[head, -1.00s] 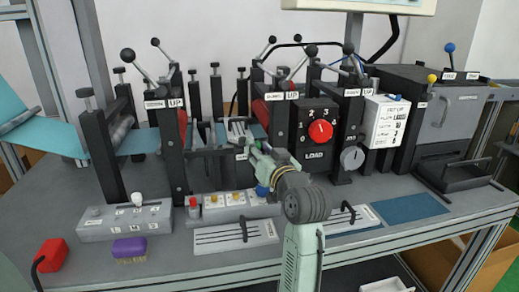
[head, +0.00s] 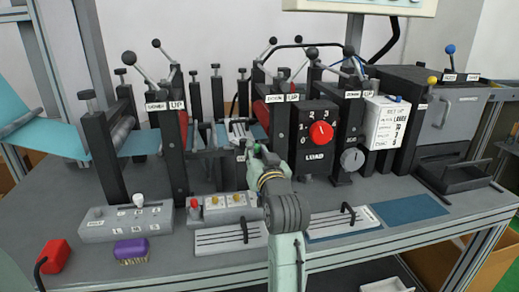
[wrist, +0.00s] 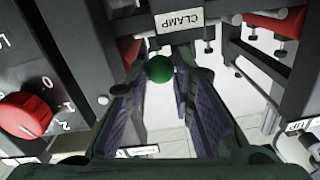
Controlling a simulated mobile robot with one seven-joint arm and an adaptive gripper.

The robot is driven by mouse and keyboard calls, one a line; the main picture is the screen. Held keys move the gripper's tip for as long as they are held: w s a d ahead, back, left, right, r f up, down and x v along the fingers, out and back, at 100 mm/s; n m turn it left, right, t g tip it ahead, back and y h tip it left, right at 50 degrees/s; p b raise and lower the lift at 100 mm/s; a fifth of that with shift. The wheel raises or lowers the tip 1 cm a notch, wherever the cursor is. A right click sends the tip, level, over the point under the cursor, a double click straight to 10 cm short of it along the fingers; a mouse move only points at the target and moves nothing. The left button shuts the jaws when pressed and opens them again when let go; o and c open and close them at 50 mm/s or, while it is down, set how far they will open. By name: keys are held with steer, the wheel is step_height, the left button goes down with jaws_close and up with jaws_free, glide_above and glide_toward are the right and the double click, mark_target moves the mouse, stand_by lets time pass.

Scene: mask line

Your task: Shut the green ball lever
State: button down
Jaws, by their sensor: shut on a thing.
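The green ball (wrist: 160,68) of the lever sits between the far ends of my gripper's fingers in the wrist view. My gripper (wrist: 157,86) is shut on it, with a purple-lined pad on either side. A CLAMP label (wrist: 188,20) is upside down just beyond the ball. In the head view my gripper (head: 255,155) is at the middle of the machine, left of the LOAD box. The lever's stem is mostly hidden.
The LOAD box (head: 316,140) with its red knob (head: 321,132) stands close to the right of my gripper. Black uprights with ball-ended levers stand on both sides. Button boxes (head: 126,220), a purple brush (head: 131,250) and a red block (head: 55,256) lie in front.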

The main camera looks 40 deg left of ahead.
steer(key=shift+s+a+m+t+h, duration=0.4)
steer(key=shift+s+m+t+h, duration=0.15)
steer(key=shift+m+t+h, duration=0.75)
steer(key=shift+s+a+m+t+h, duration=0.35)
steer(key=shift+s+m+t+h, duration=0.5)
steer(key=shift+h, duration=0.85)
steer(key=shift+s+a+m+t+h, duration=0.35)
steer(key=shift+m+t+h, duration=0.5)
steer(key=shift+m+h, duration=0.6)
steer(key=shift+r+h, duration=0.1)
steer(key=shift+h, duration=0.15)
steer(key=c, duration=1.4)
jaws_free()
steer(key=shift+w, duration=0.1)
steer(key=v, duration=1.2)
steer(key=shift+a+b, duration=0.1)
steer(key=shift+b, duration=0.2)
